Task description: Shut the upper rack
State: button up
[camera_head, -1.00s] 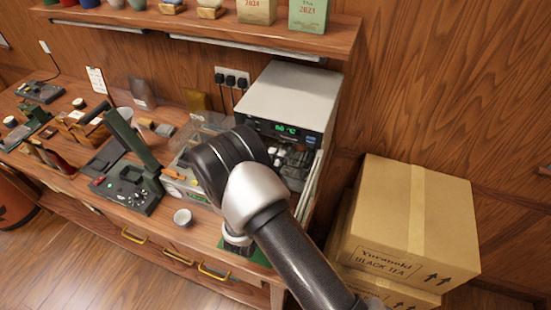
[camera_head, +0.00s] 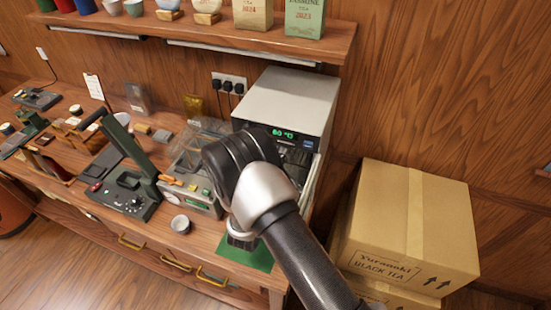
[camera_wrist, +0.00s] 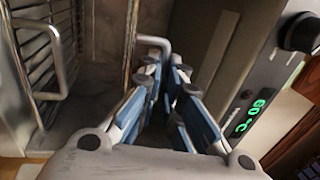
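The oven (camera_head: 285,95) with a green 60 °C display stands at the right end of the counter. In the wrist view its display panel (camera_wrist: 252,112) is at right, turned sideways. The upper rack's bent metal handle (camera_wrist: 153,40) is the one nearer this panel. My gripper (camera_wrist: 165,70) has its blue-padded fingers a little apart at this handle, with the handle's bend at the fingertips; contact cannot be told. Another wire rack (camera_wrist: 38,45), with its own handle, lies further left. In the head view my arm hides the gripper and most of the oven opening.
A green mat (camera_head: 258,256) lies at the counter's front right corner. A small cup (camera_head: 181,224) and a dark device with a raised lid (camera_head: 125,190) stand left of my arm. Cartons (camera_head: 410,225) are stacked on the right. A shelf (camera_head: 225,40) hangs above.

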jog(key=shift+o, duration=1)
jog(key=shift+w+d, duration=0.1)
jog(key=shift+w, duration=0.1)
jog(key=shift+s, duration=0.1)
jog(key=v, duration=1.2)
